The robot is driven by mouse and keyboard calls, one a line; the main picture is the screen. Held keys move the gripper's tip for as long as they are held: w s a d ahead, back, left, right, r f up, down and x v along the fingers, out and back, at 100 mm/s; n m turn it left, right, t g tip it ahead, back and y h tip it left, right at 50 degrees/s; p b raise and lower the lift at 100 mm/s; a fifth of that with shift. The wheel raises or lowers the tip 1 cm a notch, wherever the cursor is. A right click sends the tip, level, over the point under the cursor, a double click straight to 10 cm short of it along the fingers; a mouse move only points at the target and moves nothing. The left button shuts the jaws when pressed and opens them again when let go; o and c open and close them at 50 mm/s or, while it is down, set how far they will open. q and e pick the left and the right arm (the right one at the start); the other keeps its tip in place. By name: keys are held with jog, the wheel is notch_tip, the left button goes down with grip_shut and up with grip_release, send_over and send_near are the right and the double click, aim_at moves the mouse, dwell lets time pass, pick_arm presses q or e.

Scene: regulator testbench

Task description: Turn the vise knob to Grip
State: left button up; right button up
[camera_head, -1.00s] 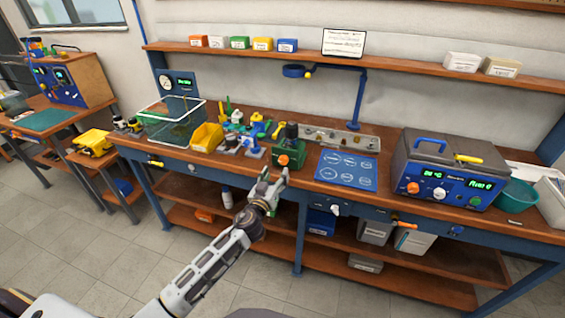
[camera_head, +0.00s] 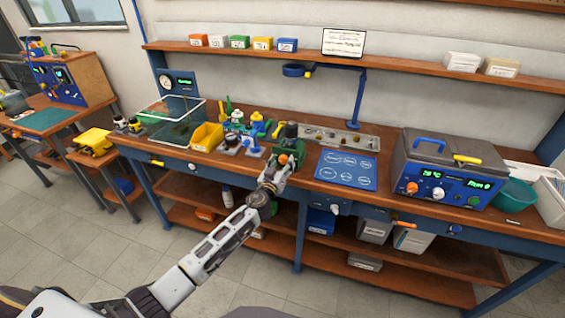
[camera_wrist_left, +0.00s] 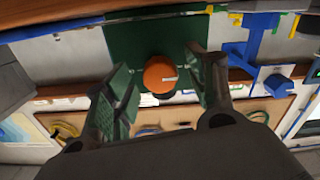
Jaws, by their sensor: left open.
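The vise is a green block (camera_head: 291,140) at the front edge of the workbench, with an orange round knob (camera_head: 283,159) on its front face. In the left wrist view the orange knob (camera_wrist_left: 160,75) bears a pale pointer mark toward the right of the picture. My left gripper (camera_head: 277,170) is at the vise's front; in the wrist view its two fingers (camera_wrist_left: 160,92) stand apart on either side of the knob, with gaps between. It is open and holds nothing. Any lettering around the knob is unreadable. My right gripper is not in view.
A blue mat (camera_head: 346,170) with white outlines lies right of the vise. A yellow bin (camera_head: 207,137) and several small colored fixtures stand to its left. A grey and blue bath unit (camera_head: 437,170) stands farther right. A lower shelf (camera_head: 340,258) runs beneath.

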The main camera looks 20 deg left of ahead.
pick_arm(q)
jog(key=shift+w, duration=0.5)
jog(key=shift+c, duration=0.4)
jog(key=c, duration=0.9)
